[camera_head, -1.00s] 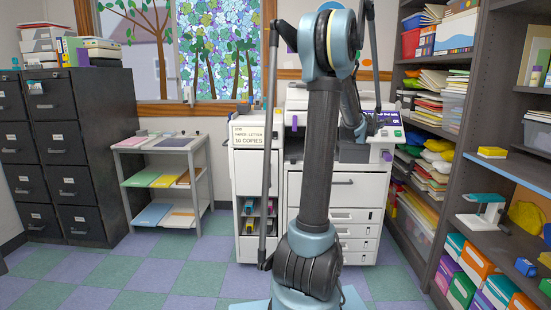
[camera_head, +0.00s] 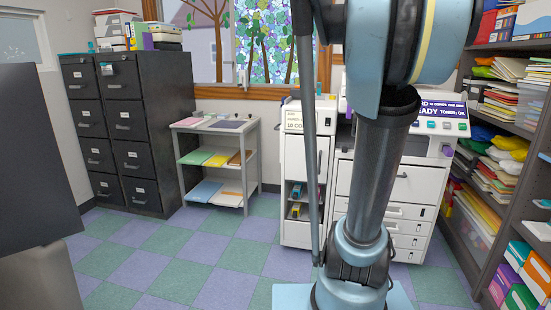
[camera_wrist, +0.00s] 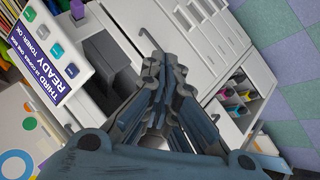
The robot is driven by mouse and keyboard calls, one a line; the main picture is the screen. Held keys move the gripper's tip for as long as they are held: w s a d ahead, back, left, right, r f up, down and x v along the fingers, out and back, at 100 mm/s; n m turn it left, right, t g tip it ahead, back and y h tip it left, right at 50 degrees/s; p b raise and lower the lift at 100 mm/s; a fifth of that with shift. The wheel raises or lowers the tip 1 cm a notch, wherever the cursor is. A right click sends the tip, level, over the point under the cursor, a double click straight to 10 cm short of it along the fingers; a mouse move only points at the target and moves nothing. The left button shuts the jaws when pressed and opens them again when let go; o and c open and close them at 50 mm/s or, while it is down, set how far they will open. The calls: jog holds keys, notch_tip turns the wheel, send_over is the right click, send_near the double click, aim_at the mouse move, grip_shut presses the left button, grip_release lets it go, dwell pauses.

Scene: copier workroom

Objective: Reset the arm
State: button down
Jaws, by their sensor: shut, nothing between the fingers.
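My gripper (camera_wrist: 168,85) shows in the wrist view, its fingers together and empty. It points toward the white copier, whose display panel (camera_wrist: 62,75) reads "READY" at the left of that view. In the head view my arm rises through the middle and right, in front of the copier (camera_head: 405,180), and hides part of it. The gripper itself is not seen in the head view.
A grey shelf cart (camera_head: 216,122) with paper stacks stands left of the copier. Dark filing cabinets (camera_head: 125,130) are further left. A full bookshelf (camera_head: 500,185) lines the right. A dark panel (camera_head: 30,160) is close at the left edge. Checkered floor (camera_head: 190,255) is clear.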

jog(key=s+a+f+m+g+y, duration=0.1)
jog(key=s+a+f+g+y, duration=0.1)
jog(key=s+a+f, duration=0.6)
jog(key=s+a+f+m+g+y, duration=0.1)
jog(key=s+a+f+y, duration=0.3)
jog(key=s+a+f, duration=0.4)
jog(key=s+a+g, duration=0.1)
jog(key=s+a, duration=0.5)
jog(key=s, duration=0.2)
jog(key=shift+a+f+g+y, duration=0.2)
jog(key=shift+g+y, duration=0.1)
jog(key=shift+g, duration=0.1)
jog(key=shift+w, duration=0.1)
jog(key=shift+w+f, duration=0.15)
jog(key=shift+w, duration=0.3)
